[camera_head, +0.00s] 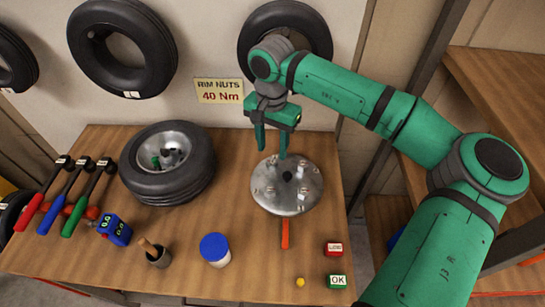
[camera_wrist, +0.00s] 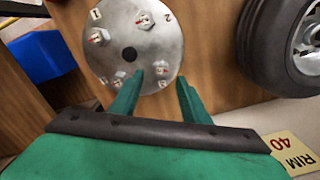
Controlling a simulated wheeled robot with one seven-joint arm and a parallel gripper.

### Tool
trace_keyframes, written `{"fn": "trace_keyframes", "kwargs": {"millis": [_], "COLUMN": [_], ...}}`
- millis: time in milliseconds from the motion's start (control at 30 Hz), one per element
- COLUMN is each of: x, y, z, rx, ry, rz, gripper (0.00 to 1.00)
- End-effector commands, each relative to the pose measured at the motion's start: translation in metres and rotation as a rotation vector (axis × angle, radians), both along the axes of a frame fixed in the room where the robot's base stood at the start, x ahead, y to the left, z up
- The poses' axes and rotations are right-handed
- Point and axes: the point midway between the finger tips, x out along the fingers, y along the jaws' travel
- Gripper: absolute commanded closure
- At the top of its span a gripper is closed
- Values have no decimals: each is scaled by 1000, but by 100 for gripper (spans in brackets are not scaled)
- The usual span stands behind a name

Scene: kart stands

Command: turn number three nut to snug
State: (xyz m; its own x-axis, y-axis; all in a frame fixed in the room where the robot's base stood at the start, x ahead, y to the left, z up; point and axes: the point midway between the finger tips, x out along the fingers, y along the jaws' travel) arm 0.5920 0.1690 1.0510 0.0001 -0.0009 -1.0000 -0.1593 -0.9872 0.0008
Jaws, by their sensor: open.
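A round steel plate (camera_head: 286,207) with several nuts around a dark centre hole lies on the bench. In the wrist view the plate (camera_wrist: 120,52) shows numbers 1 and 2 beside its two upper nuts. Of the two lower nuts, one (camera_wrist: 161,70) appears between my fingertips, and the other (camera_wrist: 118,77) is left of my left finger. The marks by these are too small to read, so I cannot tell for sure which is number three. My gripper (camera_head: 271,151) is open and empty, pointing down over the plate's far edge; it also shows in the wrist view (camera_wrist: 160,77).
A tyre on a rim (camera_head: 170,187) lies to the left, beside red, blue and green-handled wrenches (camera_head: 75,215).

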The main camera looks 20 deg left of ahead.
Motion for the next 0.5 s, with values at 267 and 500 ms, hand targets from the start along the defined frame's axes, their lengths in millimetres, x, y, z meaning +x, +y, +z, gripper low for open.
{"fn": "trace_keyframes", "kwargs": {"millis": [267,500], "x": [0,0], "y": [1,0], "z": [-43,-57], "rx": [2,0], "ry": [1,0], "rz": [1,-1], "gripper": [58,58]}}
